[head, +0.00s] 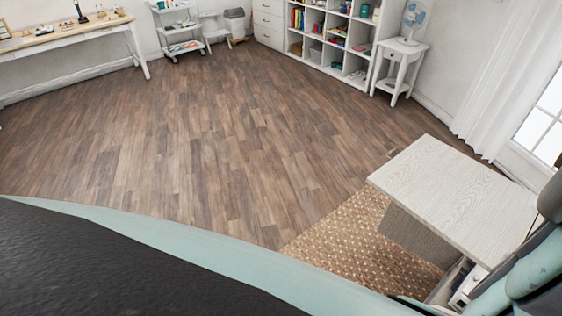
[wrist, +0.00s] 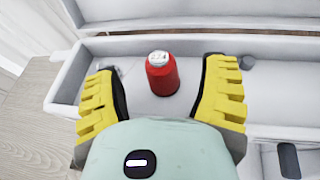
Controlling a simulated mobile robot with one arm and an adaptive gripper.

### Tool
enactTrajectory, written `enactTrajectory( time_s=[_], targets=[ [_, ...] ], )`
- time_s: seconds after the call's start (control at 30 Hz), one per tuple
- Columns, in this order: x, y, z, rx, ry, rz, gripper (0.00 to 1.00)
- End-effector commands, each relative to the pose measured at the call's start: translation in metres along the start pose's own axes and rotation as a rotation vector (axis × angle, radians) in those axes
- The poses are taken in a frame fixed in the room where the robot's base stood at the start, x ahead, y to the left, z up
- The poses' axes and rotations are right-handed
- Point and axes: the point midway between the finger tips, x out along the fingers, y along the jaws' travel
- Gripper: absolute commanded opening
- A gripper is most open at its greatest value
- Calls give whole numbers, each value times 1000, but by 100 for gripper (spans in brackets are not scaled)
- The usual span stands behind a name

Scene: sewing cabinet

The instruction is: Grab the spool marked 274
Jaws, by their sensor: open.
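In the wrist view, a red spool (wrist: 163,76) with a pale top stands upright in a white drawer or tray (wrist: 210,45). The marking on its top looks like 274, though it is small. My gripper (wrist: 163,88) is open, with one yellow ribbed finger on each side of the spool in the picture. Gaps show between the spool and both fingers, and the spool stands a little beyond the gripper's palm. The head view does not show the spool, and the gripper's fingers are not visible there.
Tray walls rise around the spool. In the head view, a pale wooden cabinet top (head: 455,195) stands at right over a woven rug (head: 345,240); the wooden floor (head: 200,140) is clear.

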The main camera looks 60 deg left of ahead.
Motion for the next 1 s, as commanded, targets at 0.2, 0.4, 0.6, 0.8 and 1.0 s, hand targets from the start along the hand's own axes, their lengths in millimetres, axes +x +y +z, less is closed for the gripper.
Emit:
enactTrajectory(
  time_s=[0.2,0.4,0.6,0.8,1.0],
  targets=[
    [20,-2,1,1,-1,-6,72],
    [26,-1,1,2,-1,-3,72],
    [27,-1,1,1,-1,-2,72],
    [26,-1,1,1,-1,-1,59],
    [26,-1,0,1,-1,-1,39]
  ],
)
